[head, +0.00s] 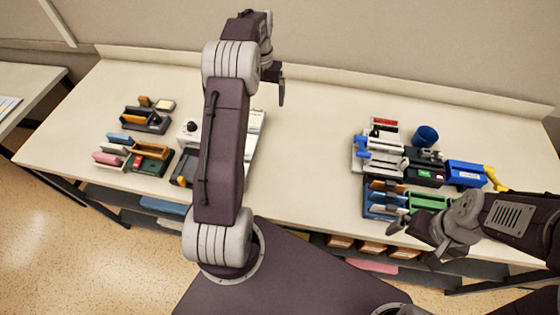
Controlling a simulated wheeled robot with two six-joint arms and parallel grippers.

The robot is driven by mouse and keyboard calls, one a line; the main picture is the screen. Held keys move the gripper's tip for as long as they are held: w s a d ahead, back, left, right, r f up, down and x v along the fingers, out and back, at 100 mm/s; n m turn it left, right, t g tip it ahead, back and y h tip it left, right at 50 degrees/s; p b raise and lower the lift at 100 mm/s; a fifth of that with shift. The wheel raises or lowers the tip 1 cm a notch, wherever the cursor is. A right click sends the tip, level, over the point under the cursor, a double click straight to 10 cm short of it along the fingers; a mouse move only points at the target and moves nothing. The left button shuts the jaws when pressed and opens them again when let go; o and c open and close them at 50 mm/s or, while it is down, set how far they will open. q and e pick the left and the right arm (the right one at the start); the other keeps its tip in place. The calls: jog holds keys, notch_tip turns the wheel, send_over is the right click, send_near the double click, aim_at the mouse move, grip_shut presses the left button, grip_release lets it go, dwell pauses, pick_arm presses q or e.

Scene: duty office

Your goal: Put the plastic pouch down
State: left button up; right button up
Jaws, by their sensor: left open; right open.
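I cannot pick out a plastic pouch for certain in the head view. My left arm rises across the middle, and its gripper (279,88) hangs above the back of the long table (310,150). No held thing shows at the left gripper, which is open; its fingers are seen edge-on. My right gripper (418,243) is open and low at the table's front edge, just in front of the right cluster of items. I see nothing held in it. Flat white items (255,122) lie on the table, partly hidden behind my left arm.
Organisers with coloured items (150,152) stand at the table's left. A packed cluster with a blue cup (425,137), a green tray (428,202) and a blue box (466,174) fills the right. The table's middle is clear. A lower shelf holds orange boxes (341,242).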

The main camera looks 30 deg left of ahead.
pick_arm(q)
jog(key=s+d+m, duration=0.1)
jog(key=s+d, duration=0.6)
jog(key=d, duration=0.5)
jog(key=s+d+f, duration=0.2)
jog(key=s+d, duration=0.2)
jog(key=s, duration=0.3)
jog(key=s+d+f+m+t+b, duration=0.1)
jog(key=s+d, duration=0.3)
jog(key=s, duration=0.4)
jog(key=shift+s+f+m+b, duration=0.15)
jog(key=shift+f+m+b, duration=0.15)
jog(key=shift+f, duration=0.45)
